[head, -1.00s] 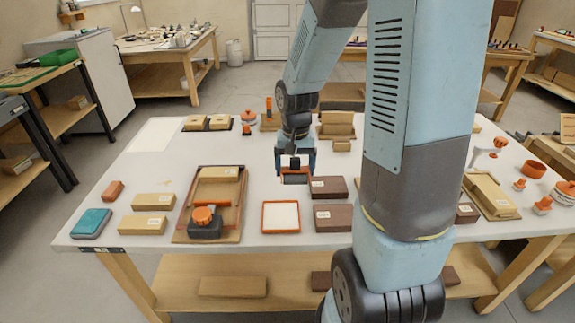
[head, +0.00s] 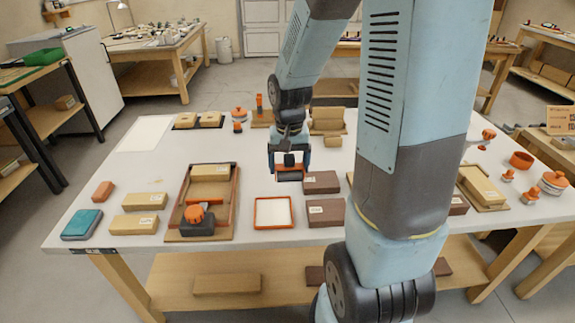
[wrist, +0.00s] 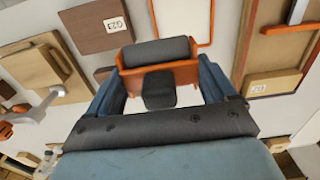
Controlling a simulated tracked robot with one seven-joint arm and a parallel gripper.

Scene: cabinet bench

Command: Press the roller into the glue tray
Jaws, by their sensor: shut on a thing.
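My gripper (head: 289,160) is shut on the roller, holding it above the table. The roller (wrist: 157,52) has a grey cylinder, an orange frame and a dark handle between my fingers (wrist: 160,90). In the head view the roller (head: 290,175) shows small under my gripper. The glue tray (head: 273,227) is a shallow square with an orange rim and white inside. It lies on the table, in front of the roller and slightly left in the head view. In the wrist view the tray's rim (wrist: 211,22) shows at the top, beyond the roller; the roller appears apart from it.
Two dark brown blocks (head: 326,212) lie close to the tray's right. A wooden-framed board (head: 234,200) with an orange-knobbed tool (head: 195,220) lies to its left. Tan blocks (head: 133,224) lie farther left. The table (head: 262,255) has a narrow bare strip before the tray.

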